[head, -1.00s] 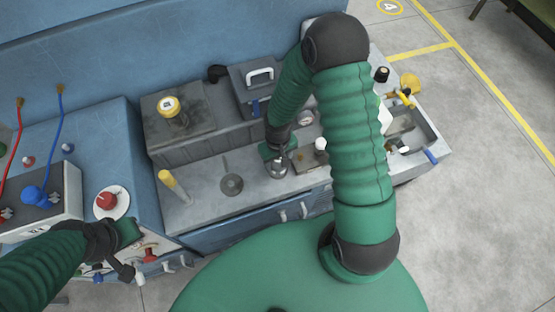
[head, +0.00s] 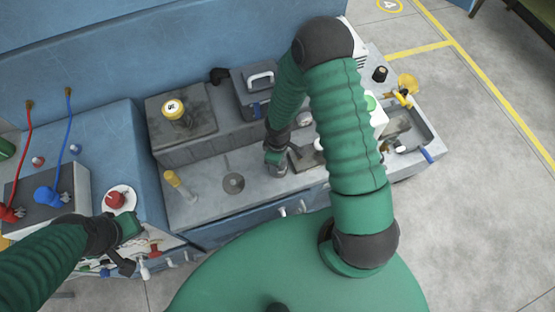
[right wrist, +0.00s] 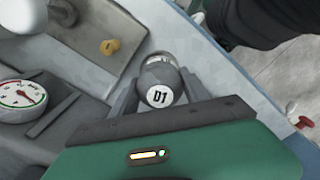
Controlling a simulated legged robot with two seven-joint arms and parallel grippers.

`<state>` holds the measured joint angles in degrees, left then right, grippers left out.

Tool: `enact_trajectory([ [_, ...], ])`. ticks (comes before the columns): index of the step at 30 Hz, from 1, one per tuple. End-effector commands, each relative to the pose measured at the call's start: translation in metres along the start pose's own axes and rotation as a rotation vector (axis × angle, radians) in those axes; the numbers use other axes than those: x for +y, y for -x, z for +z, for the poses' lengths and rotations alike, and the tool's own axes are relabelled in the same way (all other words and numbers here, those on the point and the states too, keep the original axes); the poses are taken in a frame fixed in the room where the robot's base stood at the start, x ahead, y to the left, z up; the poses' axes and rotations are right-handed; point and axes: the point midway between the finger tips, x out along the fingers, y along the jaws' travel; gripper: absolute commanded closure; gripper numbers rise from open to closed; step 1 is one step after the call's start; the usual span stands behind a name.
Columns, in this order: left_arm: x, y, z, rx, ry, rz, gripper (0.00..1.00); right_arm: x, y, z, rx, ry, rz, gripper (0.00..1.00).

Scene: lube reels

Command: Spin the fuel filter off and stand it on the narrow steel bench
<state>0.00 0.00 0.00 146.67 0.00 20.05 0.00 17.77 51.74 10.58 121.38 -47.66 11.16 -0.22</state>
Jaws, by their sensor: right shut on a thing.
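My right gripper (head: 275,168) is low over the grey steel bench (head: 215,208). In the right wrist view the gripper (right wrist: 155,98) is shut on a dark grey rounded thing (right wrist: 160,72) with a white end label, apparently reading "D1"; silvery metal shows behind it. I cannot tell for sure whether this is the fuel filter. A yellow-and-dark canister (head: 175,112) with a pale top label stands upright on the raised block at the back. My left gripper (head: 128,242) is at the left, by a red button; its jaws are unclear.
A yellow-topped post (head: 175,180) and a round drain (head: 233,183) are on the bench left of my right gripper. A dark box with a white handle (head: 260,77) stands behind. A dial gauge (right wrist: 20,97) is near the gripper. A sink (head: 415,125) lies right.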

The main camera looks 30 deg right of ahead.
Motion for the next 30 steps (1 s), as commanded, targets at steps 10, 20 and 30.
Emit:
enact_trajectory([
  [10,0.000,0.023,-0.005,0.000,0.000,0.000,1.00,0.006,0.006,-0.002,0.005,0.343,0.011,0.95],
  [20,0.000,0.023,-0.005,0.000,0.000,0.000,1.00,0.007,0.001,-0.003,0.005,0.445,0.014,0.95],
  [30,0.000,0.048,-0.011,0.000,0.000,0.000,1.00,0.006,0.004,-0.002,0.001,0.847,0.012,0.95],
])
